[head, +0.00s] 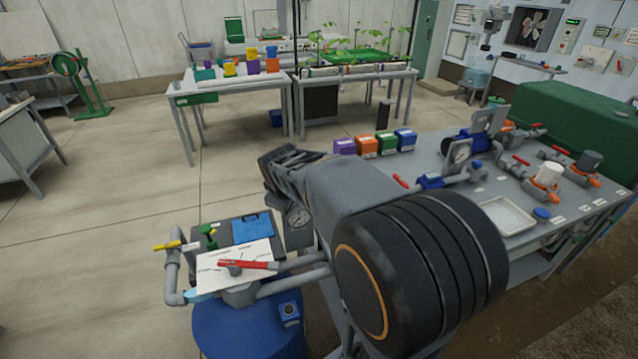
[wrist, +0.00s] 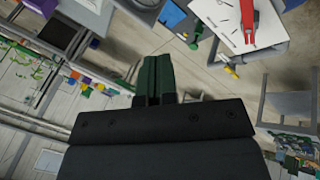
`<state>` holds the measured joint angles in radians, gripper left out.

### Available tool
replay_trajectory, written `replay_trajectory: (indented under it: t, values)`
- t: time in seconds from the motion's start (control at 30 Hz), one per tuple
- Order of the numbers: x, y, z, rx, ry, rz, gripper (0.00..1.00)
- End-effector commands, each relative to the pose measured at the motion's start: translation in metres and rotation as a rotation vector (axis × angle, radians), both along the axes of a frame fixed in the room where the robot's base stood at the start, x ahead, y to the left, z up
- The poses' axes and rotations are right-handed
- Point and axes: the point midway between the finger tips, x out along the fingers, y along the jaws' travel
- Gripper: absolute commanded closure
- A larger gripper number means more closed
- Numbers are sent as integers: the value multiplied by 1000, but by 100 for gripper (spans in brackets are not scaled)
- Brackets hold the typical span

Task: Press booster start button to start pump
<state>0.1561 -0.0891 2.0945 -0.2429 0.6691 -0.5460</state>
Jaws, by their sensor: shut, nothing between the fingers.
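My gripper (wrist: 156,60) is shut and empty in the wrist view, with its two dark green fingers side by side over the floor and benches behind them. No button is close to its tips. In the head view the large dark arm fills the middle and hides part of the skid. A small blue box with a round dark top (head: 289,312) sits by the blue tank (head: 225,325), but its label cannot be read. A blue pump (head: 472,143) with a grey box (head: 490,118) stands at the back of the grey skid bench (head: 450,180). I cannot tell which part is the booster start button.
A white panel (head: 225,268) with a red lever (head: 247,265) stands front left; the panel also shows in the wrist view (wrist: 220,28). Coloured boxes (head: 366,147), red-handled valves (head: 521,160) and a white tray (head: 507,216) are on the bench.

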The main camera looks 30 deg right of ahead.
Motion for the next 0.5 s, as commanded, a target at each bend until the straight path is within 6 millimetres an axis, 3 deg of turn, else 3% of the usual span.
replay_trajectory:
  t: [0.03,0.1,0.2,0.33,0.5]
  values:
    - [27,-22,7,-72,13,69,100]
    - [62,-53,8,-186,25,187,100]
    - [105,-96,1,-342,58,352,100]
    - [146,-148,-16,-521,110,545,100]
    - [176,-197,-41,-689,175,734,100]
